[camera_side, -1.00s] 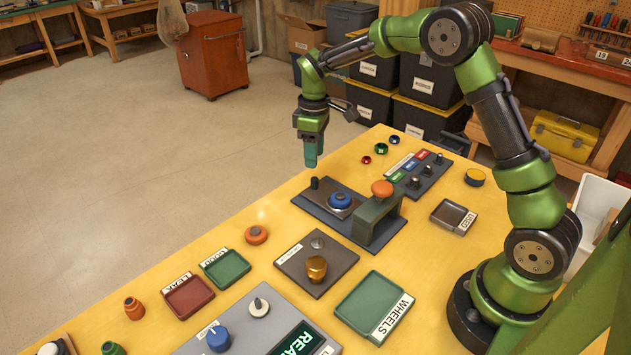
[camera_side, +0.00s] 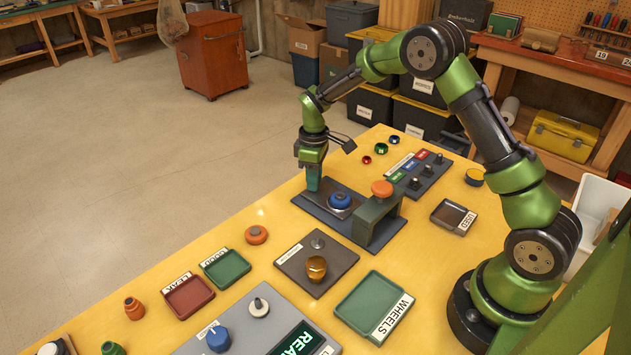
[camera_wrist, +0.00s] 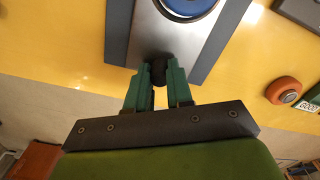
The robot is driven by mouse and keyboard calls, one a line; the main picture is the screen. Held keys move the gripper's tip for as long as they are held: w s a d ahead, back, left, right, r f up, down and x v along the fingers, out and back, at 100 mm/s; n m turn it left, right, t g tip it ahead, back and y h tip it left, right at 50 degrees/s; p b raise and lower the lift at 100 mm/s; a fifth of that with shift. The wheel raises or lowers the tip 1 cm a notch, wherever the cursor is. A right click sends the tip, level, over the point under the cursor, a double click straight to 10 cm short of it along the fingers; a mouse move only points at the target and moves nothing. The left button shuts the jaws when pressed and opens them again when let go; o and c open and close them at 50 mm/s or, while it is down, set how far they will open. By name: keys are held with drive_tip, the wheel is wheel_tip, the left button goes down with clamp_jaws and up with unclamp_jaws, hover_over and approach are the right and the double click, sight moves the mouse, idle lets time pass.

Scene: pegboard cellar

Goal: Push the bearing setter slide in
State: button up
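The bearing setter has a dark base (camera_side: 334,229) on the yellow bench, with a grey-green press block (camera_side: 377,218) topped by an orange knob at its right end. Its grey metal slide (camera_side: 352,192) carries a blue wheel (camera_side: 340,200) and sits out to the left of the press block. In the wrist view the slide (camera_wrist: 205,45) and part of the blue wheel (camera_wrist: 190,6) show ahead of the fingers. My gripper (camera_side: 313,186) is down at the slide's outer end. Its teal fingertips (camera_wrist: 160,72) stand on both sides of the black slide knob (camera_wrist: 160,76) and appear to touch it.
A plate with a brass knob (camera_side: 316,268) lies in front of the setter. An orange wheel (camera_side: 256,234) and a green tray (camera_side: 226,267) lie to its left. A switch panel (camera_side: 424,175) stands behind it at right. The bench edge is close behind my gripper.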

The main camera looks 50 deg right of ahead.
sight(348, 207)
clamp_jaws()
drive_tip(key=s, duration=1.1)
drive_tip(key=shift+s, duration=0.1)
drive_tip(key=o, duration=0.5)
unclamp_jaws()
drive_tip(key=shift+o, duration=0.2)
drive_tip(key=shift+r, duration=0.1)
wheel_tip(348, 207, up, 17)
